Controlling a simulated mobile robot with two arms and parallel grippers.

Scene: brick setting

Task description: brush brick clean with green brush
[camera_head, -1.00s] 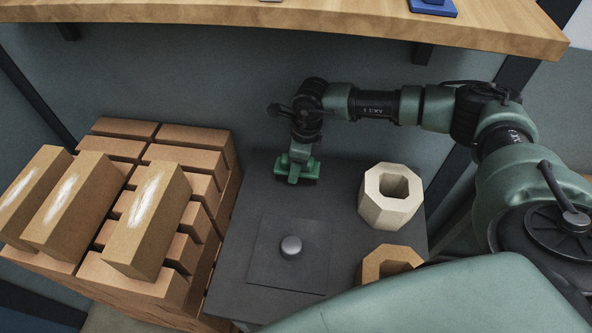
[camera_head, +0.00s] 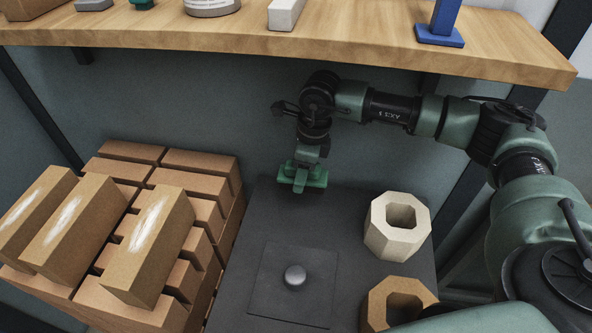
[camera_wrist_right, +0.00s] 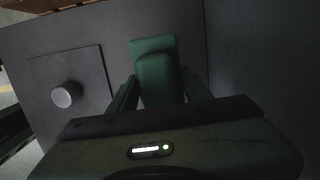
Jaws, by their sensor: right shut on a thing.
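My right gripper (camera_head: 303,166) is shut on the green brush (camera_head: 302,178) above the back of the dark table. The brush also shows between the fingers in the right wrist view (camera_wrist_right: 155,72). Three tan bricks with white dusty streaks lie tilted on top of a brick stack at the left: a left one (camera_head: 28,222), a middle one (camera_head: 90,215) and a right one (camera_head: 160,262). The brush is apart from them, to their right. My left gripper is not in view.
The brick stack (camera_head: 205,160) stands left of the dark table (camera_head: 345,215). A square plate with a grey knob (camera_head: 295,277) lies on the table. A cream hexagonal block (camera_head: 392,240) and a tan one (camera_head: 385,308) stand right. A wooden shelf (camera_head: 330,45) overhangs the back.

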